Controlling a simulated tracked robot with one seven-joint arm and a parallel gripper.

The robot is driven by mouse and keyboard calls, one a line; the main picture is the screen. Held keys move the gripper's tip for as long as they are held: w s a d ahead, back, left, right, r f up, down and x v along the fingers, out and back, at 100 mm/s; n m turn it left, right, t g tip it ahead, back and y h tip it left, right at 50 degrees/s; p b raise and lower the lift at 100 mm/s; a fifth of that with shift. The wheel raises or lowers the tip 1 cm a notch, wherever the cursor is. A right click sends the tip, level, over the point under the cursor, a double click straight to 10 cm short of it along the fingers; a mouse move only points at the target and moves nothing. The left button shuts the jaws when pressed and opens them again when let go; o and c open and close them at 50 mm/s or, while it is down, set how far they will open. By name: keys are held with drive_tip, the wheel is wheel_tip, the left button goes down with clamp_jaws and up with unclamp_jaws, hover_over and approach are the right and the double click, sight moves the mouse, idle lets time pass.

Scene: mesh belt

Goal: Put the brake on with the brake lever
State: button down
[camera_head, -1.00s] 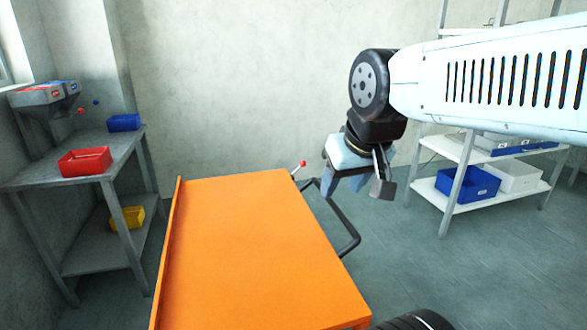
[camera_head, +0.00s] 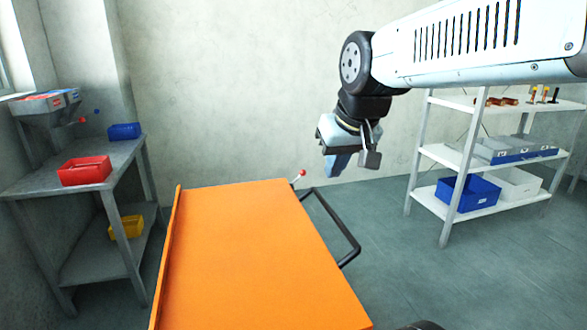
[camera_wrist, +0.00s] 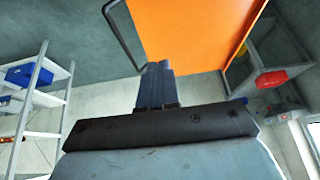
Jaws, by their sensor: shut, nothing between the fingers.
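The brake lever (camera_head: 299,176) is a thin rod with a red knob at the far right corner of the orange cart (camera_head: 250,255), beside the cart's black handle bar (camera_head: 338,225). My gripper (camera_head: 337,168) is above and to the right of the lever, apart from it, with its fingers pointing down. In the wrist view my gripper (camera_wrist: 156,75) shows its fingers together, with nothing between them. The orange deck (camera_wrist: 190,35) and the black handle (camera_wrist: 120,38) lie beyond the fingertips there. I do not make out the lever in the wrist view.
A grey bench (camera_head: 85,160) at the left carries a red bin (camera_head: 85,170) and a blue bin (camera_head: 124,131), with a yellow bin (camera_head: 126,227) below. White shelves (camera_head: 445,160) with bins stand at the right. Floor between cart and shelves is clear.

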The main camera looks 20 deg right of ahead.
drive_tip(key=w+d+r, duration=0.1)
drive_tip(key=w+d, duration=0.2)
drive_tip(key=w, duration=1)
drive_tip(key=w+d+r, duration=0.1)
drive_tip(key=w+d, duration=0.2)
drive_tip(key=w, duration=0.9)
drive_tip(key=w+d+r, duration=0.1)
drive_tip(key=w+d, duration=0.3)
drive_tip(key=w, duration=0.9)
drive_tip(key=w+d+f+h, duration=0.1)
drive_tip(key=w+d+f, duration=0.1)
drive_tip(key=w+f, duration=1)
drive_tip(key=w+d+f+n+h, duration=0.1)
drive_tip(key=w+d+f, duration=0.2)
drive_tip(key=w+f, duration=0.9)
drive_tip(key=w, duration=0.4)
drive_tip(key=shift+w+g, duration=0.35)
drive_tip(key=shift+g, duration=0.05)
drive_tip(key=shift+d, duration=0.1)
